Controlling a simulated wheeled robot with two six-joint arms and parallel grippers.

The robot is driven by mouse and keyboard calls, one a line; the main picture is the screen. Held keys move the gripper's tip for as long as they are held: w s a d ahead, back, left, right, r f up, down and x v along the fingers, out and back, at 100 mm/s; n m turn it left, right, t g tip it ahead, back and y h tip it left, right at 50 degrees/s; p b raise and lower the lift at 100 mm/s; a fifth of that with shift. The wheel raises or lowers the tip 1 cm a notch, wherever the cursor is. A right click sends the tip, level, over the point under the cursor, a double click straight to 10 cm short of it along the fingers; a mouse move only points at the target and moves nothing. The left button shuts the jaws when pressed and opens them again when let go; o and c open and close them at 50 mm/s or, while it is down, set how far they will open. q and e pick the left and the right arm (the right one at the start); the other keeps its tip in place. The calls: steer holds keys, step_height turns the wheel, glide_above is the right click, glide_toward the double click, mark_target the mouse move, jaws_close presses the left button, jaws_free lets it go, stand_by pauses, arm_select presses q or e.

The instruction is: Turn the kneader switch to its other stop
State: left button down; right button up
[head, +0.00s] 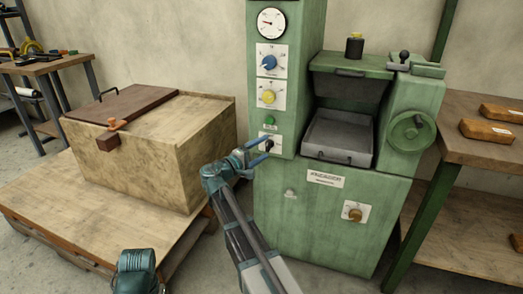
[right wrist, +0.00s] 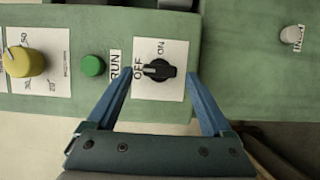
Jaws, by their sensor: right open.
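The kneader switch is a black knob (right wrist: 158,70) on a white plate marked OFF and ON, on the front of the green machine. Its white mark lies at the knob's left end in the right wrist view, nearest the OFF lettering. In the head view the switch (head: 269,146) is small and partly hidden by my gripper. My right gripper (right wrist: 160,78) is open, its two blue fingers on either side of the knob with gaps to it. It also shows in the head view (head: 263,153), in front of the switch plate. My left gripper is not in view.
A green RUN button (right wrist: 93,66) and a yellow dial (right wrist: 25,62) sit beside the switch plate. A white button (right wrist: 293,34) is on the other side. A wooden crate (head: 195,150) stands left of the machine; a workbench (head: 480,145) stands right.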

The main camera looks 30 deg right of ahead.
steer(key=v, duration=1.3)
steer(key=shift+a, duration=0.35)
steer(key=shift+s, duration=0.15)
